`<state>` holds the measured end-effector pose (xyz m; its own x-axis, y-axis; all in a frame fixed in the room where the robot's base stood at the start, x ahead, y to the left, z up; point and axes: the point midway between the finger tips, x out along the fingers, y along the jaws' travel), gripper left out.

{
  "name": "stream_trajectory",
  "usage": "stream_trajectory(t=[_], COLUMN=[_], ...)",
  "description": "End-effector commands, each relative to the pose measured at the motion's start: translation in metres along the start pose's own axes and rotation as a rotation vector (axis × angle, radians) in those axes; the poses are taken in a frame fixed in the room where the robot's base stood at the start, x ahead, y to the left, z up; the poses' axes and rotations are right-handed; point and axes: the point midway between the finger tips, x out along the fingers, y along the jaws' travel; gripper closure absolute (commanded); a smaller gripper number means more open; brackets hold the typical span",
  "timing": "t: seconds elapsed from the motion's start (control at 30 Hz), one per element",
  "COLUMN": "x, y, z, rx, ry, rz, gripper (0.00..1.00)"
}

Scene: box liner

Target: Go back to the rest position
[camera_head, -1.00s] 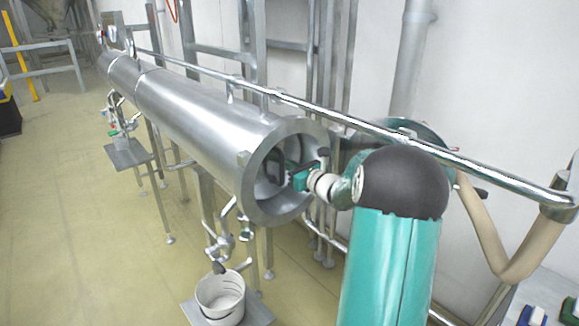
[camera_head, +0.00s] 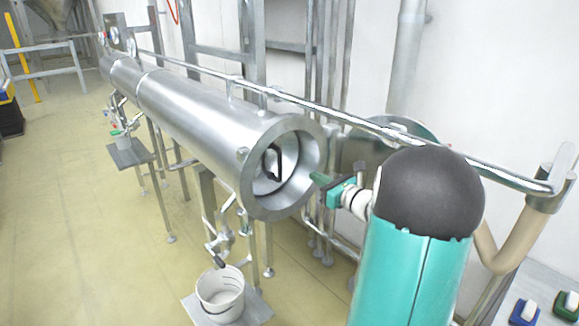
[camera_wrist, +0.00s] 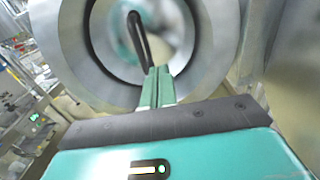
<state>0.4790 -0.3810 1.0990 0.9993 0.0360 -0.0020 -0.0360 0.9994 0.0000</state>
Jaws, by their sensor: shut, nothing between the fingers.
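My gripper (camera_head: 318,178) is in front of the right rim of the open end of a large steel tube (camera_head: 200,110) in the head view. Its green fingers are together and hold nothing. In the wrist view the shut fingers (camera_wrist: 157,86) point toward the tube's round opening, with the steel rim (camera_wrist: 75,45) around it. A dark loop-shaped handle (camera_wrist: 138,40) shows inside the opening, beyond the fingertips; it also shows in the head view (camera_head: 278,162). My arm reaches in from the lower right.
A white bucket (camera_head: 220,298) stands on a low platform below the opening. Steel posts stand behind. A counter with blue and green items (camera_head: 524,312) is at the lower right. The floor at left is open.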

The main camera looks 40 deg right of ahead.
Motion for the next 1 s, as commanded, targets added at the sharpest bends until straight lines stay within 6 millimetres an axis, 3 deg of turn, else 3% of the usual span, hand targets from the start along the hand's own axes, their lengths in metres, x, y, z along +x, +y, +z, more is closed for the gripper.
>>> stream_trajectory(t=[0.27, 0.37, 0.47, 0.67, 0.8, 0.9, 1.0], x=[-0.003, 0.003, 0.013, 0.017, -0.011, -0.041, -0.074], y=[0.002, 0.019, 0.061, 0.197, 0.287, 0.334, 0.367], z=[0.0, 0.003, 0.01, 0.017, 0.013, 0.008, 0.003], rx=[-0.003, -0.041, -0.14, -0.518, -0.872, -1.144, -1.425], ry=[0.002, 0.021, 0.067, 0.195, 0.253, 0.268, 0.261], rz=[0.002, 0.044, 0.151, 0.511, 0.796, 0.987, 1.16], gripper=[1.0, 1.0, 1.0, 1.0, 1.0, 1.0, 1.0])
